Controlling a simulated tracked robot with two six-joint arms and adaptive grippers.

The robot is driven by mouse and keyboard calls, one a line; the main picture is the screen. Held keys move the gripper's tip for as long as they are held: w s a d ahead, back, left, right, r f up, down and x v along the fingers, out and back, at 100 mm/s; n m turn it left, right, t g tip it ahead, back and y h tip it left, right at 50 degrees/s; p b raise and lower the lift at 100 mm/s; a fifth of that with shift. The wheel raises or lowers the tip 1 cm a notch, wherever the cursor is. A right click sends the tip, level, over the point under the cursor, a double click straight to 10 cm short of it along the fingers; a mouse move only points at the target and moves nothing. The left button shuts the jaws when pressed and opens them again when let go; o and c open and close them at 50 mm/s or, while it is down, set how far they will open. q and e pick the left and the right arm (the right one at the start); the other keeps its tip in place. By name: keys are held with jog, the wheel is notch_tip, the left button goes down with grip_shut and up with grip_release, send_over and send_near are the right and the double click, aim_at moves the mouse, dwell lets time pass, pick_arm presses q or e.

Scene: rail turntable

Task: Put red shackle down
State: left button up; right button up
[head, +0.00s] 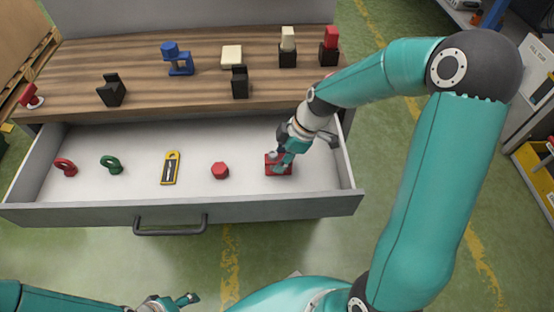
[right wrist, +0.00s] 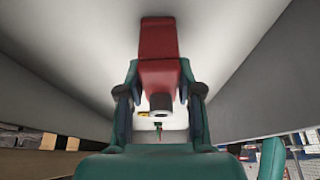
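My right gripper (head: 282,158) reaches down into the open drawer over a red blocky piece (head: 279,169). In the right wrist view this red piece (right wrist: 158,40) has a dark round end and sits between the two fingers (right wrist: 160,108), which appear to press on its sides. It seems to rest on or just above the drawer floor. A red ring-shaped shackle (head: 65,167) stands at the left end of the drawer, away from both grippers. My left gripper (head: 178,300) is at the bottom edge, partly cut off; its opening is unclear.
The drawer (head: 230,198) also holds a green ring (head: 111,164), a yellow-framed piece (head: 171,167) and a red hexagonal piece (head: 220,170). Clear floor lies between them. Several holders and parts stand on the wooden top (head: 205,85) behind. The drawer's right wall is close to my right gripper.

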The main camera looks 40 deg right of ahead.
jog(key=o, duration=0.4)
jog(key=p+v, duration=0.1)
jog(key=v, duration=1.1)
jog(key=shift+s+p, duration=0.1)
jog(key=shift+p, duration=0.25)
jog(key=shift+r, duration=0.1)
